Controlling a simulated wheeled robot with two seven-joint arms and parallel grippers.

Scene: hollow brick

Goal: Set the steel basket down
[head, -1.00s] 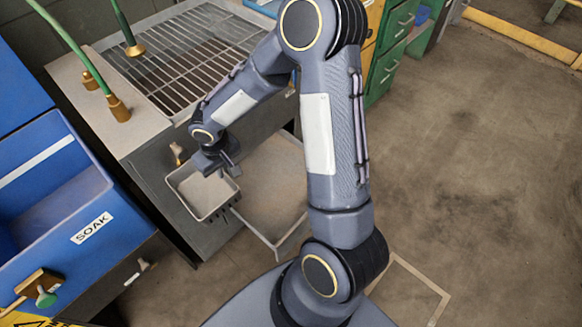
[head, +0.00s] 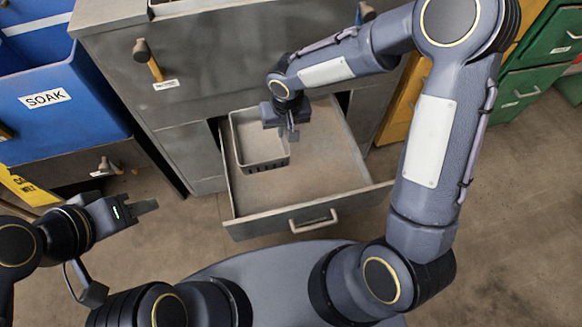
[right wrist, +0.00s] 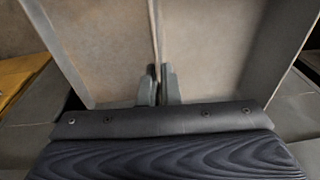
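The steel basket (head: 262,163) is a small grey open box with slots along its lower wall. It appears upright within the left part of the open drawer (head: 325,199) in the head view. I cannot tell whether its bottom touches the drawer floor. My right gripper (head: 289,134) is at the basket's right wall. In the right wrist view, its fingers (right wrist: 158,86) are close together on either side of a thin upright wall, the basket's (right wrist: 154,30). My left gripper (head: 146,207) is away from the basket, at the lower left; its finger gap is not clear.
The grey cabinet (head: 110,62) stands behind the drawer. The drawer floor right of the basket is bare. A blue bin labelled SOAK (head: 50,125) is at the left. Green drawers (head: 530,75) stand at the far right.

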